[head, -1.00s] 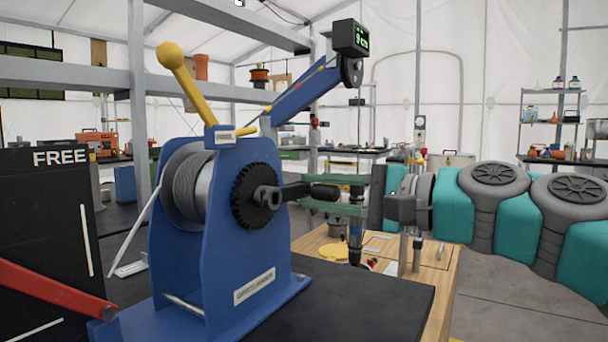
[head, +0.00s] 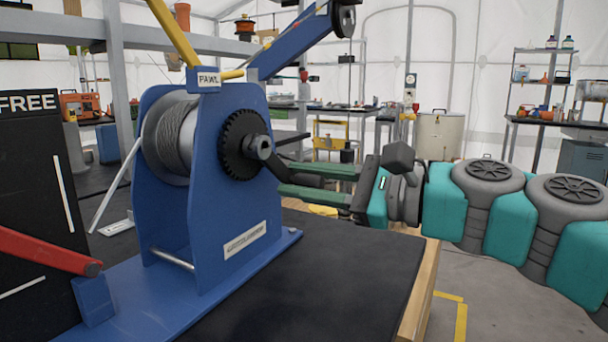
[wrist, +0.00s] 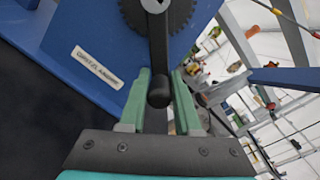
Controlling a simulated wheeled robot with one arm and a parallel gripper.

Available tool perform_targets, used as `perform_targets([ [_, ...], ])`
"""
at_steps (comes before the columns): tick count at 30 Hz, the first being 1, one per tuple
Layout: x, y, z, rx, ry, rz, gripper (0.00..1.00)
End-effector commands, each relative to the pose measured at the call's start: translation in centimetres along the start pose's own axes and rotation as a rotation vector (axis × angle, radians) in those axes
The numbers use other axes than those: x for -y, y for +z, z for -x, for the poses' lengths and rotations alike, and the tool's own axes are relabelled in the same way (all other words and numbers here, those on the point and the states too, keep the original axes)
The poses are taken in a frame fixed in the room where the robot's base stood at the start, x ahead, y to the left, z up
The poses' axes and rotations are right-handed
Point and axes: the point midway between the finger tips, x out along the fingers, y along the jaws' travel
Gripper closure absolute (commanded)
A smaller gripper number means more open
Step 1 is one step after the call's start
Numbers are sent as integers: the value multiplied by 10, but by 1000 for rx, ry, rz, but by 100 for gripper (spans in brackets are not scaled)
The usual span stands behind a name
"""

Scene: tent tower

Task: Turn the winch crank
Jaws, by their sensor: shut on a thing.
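The blue winch (head: 235,200) stands on its base plate, with a cable drum (head: 170,135) and a black toothed wheel (head: 240,145). The dark crank (head: 285,165) runs from the wheel's hub toward the lower right, to my gripper (head: 318,182). My green fingers are shut on the crank's handle. The wrist view shows the rounded handle end (wrist: 159,92) between the fingers, with the crank arm running up to the hub. The fingers hide part of the handle in the head view.
A yellow pawl lever (head: 172,30) rises above the winch, and a blue boom (head: 290,45) slants up right. A red lever (head: 50,250) and a black FREE panel (head: 30,180) stand at left. The dark bench top (head: 330,260) is clear in front.

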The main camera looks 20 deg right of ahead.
Motion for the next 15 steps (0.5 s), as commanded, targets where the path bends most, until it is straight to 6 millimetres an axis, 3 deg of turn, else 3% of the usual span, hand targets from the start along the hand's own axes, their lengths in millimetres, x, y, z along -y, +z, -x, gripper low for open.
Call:
perform_targets([
  [14, -1, -3, 0, -6, -1, -12, 100],
  [15, -1, -3, 0, -6, -1, -12, 65],
])
